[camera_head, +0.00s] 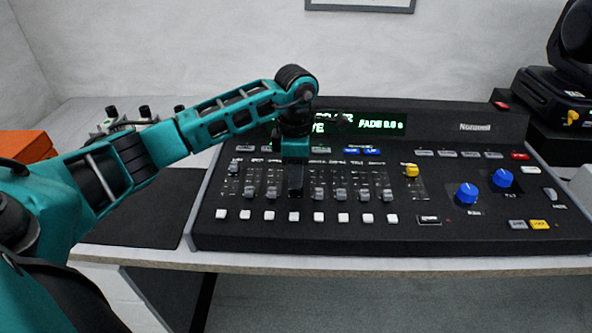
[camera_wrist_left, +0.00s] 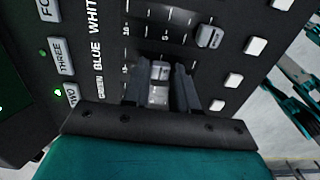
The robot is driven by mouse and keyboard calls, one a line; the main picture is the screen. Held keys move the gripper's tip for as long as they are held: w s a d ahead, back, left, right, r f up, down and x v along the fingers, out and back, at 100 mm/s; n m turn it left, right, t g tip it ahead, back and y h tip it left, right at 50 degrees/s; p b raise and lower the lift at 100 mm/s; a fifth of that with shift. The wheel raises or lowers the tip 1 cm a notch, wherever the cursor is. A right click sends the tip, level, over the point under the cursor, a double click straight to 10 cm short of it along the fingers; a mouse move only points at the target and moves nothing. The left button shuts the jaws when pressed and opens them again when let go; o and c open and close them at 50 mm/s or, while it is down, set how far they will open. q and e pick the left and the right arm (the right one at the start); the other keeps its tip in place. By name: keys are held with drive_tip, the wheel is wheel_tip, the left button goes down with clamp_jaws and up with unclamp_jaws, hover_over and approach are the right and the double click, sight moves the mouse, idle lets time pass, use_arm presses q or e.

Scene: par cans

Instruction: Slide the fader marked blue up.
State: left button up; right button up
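The lighting desk has a row of grey fader knobs. In the left wrist view the fader in line with the BLUE label (camera_wrist_left: 97,48) has its knob (camera_wrist_left: 160,72) between the two dark fingers of my left gripper (camera_wrist_left: 162,75). The fingers stand close on either side of the knob along its track; whether they press on it is unclear. The neighbouring fader in line with WHITE has its knob (camera_wrist_left: 208,36) apart from the fingers. In the head view my left gripper (camera_head: 295,190) points down into the fader row and hides the knob there. My right gripper is not in view.
Other fader knobs (camera_head: 341,194) stand close on both sides of the gripper. White buttons (camera_head: 343,217) line the front. A yellow knob (camera_head: 411,170) and blue knobs (camera_head: 466,193) are to the right. The desk's display (camera_head: 382,124) is behind my arm.

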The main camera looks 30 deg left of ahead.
use_arm(q)
clamp_jaws()
drive_tip(key=w+a, duration=0.1)
drive_tip(key=w+a+b, duration=0.1)
drive_tip(key=w, duration=0.1)
drive_tip(key=shift+f+b, duration=0.1)
drive_tip(key=shift+b, duration=0.2)
drive_tip(key=shift+w+a, duration=0.1)
drive_tip(key=shift+w, duration=0.2)
drive_tip(key=shift+w+a, duration=0.1)
drive_tip(key=shift+a, duration=0.05)
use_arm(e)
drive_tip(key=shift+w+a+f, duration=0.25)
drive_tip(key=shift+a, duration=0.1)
use_arm(q)
drive_tip(key=shift+o, duration=2.2)
unclamp_jaws()
drive_tip(key=shift+r, duration=0.2)
